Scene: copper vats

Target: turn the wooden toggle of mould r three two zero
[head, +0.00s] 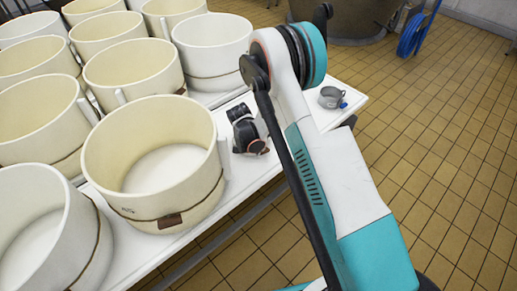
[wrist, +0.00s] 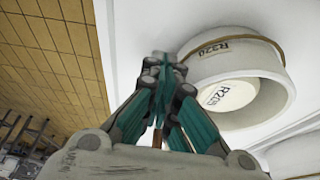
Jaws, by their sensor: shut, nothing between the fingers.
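A cream round mould marked R320 (wrist: 240,75) lies in the right half of the wrist view, with a cord around it. A pale disc (wrist: 228,97) with partly readable lettering shows within its ring. I cannot make out its wooden toggle there. My gripper (wrist: 166,68) is shut and empty, its fingertips just left of this mould in the picture; I cannot tell if they touch. A small brown piece shows low between the finger bases, unclear what. In the head view a near mould (head: 196,192) has a brown toggle (head: 170,221) on its corded front. My wrist is right of it, fingertips hidden.
Several more cream moulds (head: 130,70) crowd the white table (head: 222,212) at left. A grey cup (head: 331,97) stands near the table's right corner. A large vat (head: 350,20) and a blue hose (head: 410,35) are at the back. The tiled floor at right is clear.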

